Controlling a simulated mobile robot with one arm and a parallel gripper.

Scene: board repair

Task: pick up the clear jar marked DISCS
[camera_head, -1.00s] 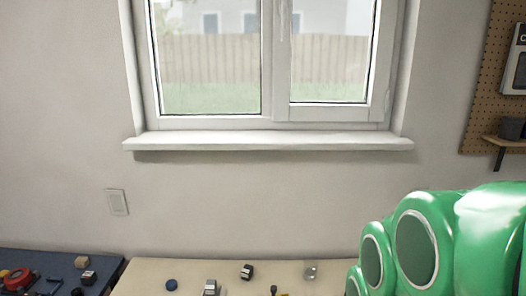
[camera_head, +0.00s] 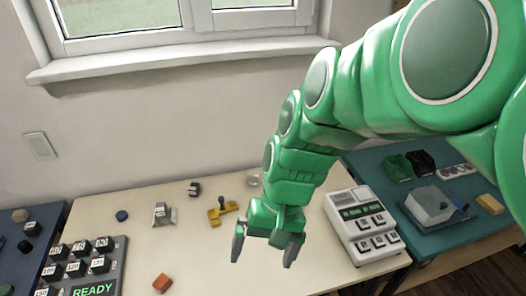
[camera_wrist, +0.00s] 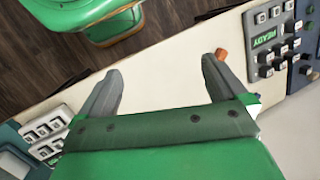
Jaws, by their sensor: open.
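A small clear container (camera_head: 254,178), possibly the jar, stands near the back edge of the cream table (camera_head: 110,215), just left of my forearm. It is partly hidden by my arm, and no DISCS marking can be read. My gripper (camera_head: 264,252) is open and empty. It hangs over the middle of the table, in front of the clear container, with its fingers pointing down. In the wrist view my gripper (camera_wrist: 160,68) shows two spread fingers with nothing between them. The clear container is not seen there.
An orange block (camera_head: 162,283) is near the front. A keyed panel (camera_head: 80,268) stands left, a white device (camera_head: 362,225) right.

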